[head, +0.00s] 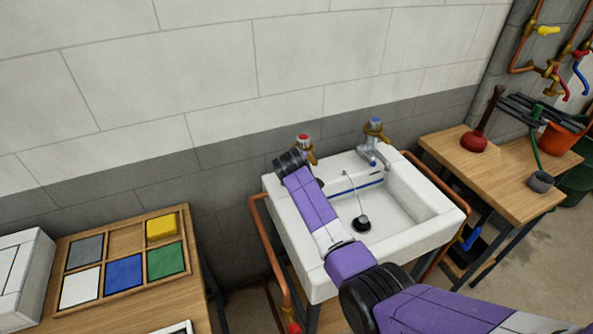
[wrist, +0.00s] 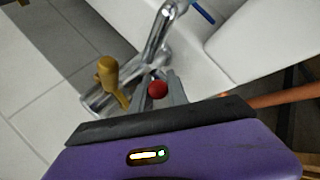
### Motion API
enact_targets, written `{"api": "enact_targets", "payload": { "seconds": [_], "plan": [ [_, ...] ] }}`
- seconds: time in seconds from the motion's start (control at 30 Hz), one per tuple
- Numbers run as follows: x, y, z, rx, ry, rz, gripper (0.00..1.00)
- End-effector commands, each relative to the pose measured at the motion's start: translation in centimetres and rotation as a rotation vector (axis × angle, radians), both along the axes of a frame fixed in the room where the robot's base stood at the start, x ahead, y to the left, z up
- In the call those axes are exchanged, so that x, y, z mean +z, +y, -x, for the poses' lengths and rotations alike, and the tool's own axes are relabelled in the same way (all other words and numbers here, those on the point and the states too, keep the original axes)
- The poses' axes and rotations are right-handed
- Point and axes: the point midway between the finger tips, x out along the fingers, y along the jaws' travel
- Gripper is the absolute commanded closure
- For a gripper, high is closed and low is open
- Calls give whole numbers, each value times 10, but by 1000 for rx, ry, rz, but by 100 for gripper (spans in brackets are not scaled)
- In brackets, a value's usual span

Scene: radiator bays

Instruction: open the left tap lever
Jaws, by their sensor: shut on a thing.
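The left tap (head: 309,152), with a red top and brass parts, stands at the back left of the white sink (head: 288,213). In the wrist view its chrome spout (wrist: 158,32) runs toward the top, and a brass handle part (wrist: 107,72) sticks up left of my fingers. My gripper (wrist: 158,97) is at this tap, shut on its lever, with the red knob (wrist: 157,88) between the fingertips. The exact grip is partly hidden. In the head view my arm hides part of the tap. The right tap (head: 372,146) has a blue top.
A plug (head: 361,223) on a chain lies in the basin. Copper pipes (head: 262,235) flank the sink. A left bench holds a wooden tray (head: 118,226) of coloured blocks.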

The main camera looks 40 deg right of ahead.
Motion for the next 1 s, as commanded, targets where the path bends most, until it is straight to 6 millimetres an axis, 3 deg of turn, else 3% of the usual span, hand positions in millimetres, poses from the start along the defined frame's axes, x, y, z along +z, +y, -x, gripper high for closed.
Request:
{"api": "enact_targets", "payload": {
  "seconds": [0.13,0.17,0.27,0.67,1.0],
  "plan": [
    [-1,1,0,2,0,-1,100],
    [-1,1,0,2,0,-1,76],
    [-1,1,0,2,0,-1,59],
    [2,2,2,1,-1,0,59],
    [30,22,22,2,-3,1,59]
  ]
}}
